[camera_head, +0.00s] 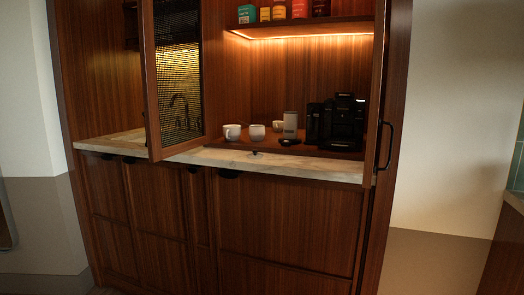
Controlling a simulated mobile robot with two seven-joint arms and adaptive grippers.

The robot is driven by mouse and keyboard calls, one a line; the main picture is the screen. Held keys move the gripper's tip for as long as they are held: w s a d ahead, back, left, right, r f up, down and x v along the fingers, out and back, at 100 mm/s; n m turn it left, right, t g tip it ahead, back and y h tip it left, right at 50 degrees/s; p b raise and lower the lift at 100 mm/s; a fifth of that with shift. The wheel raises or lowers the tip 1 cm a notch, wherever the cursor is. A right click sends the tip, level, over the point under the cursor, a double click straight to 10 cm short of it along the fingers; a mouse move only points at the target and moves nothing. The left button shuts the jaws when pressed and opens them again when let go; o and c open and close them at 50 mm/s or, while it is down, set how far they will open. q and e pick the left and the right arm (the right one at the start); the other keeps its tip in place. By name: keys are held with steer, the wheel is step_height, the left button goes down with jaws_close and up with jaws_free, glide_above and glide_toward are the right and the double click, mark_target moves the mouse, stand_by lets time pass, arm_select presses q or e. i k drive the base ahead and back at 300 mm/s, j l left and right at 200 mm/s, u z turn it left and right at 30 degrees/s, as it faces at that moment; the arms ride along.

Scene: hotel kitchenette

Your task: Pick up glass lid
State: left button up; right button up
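A small dark knob, which looks like the handle of a clear glass lid (254,153), shows on the pale stone counter (225,159), near its front edge. It is in front of the white cups and right of the open cabinet door. The clear part around the knob is too faint and small to make out. Neither of my grippers is in view.
White cups (231,132), a light canister (290,125), a flat black disc (289,142) and a black coffee machine (343,122) stand behind on a wooden tray. The open glass-panelled door (176,85) juts forward on the left. Coloured boxes (280,11) sit on the shelf above.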

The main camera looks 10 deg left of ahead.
mark_target(254, 156)
steer(key=i+j+z, duration=0.1)
steer(key=j, duration=0.4)
steer(key=i+j+z, duration=0.1)
steer(key=j, duration=0.4)
steer(key=i+j+z, duration=0.1)
steer(key=j, duration=0.45)
steer(key=i+j+z, duration=0.1)
steer(key=j, duration=0.4)
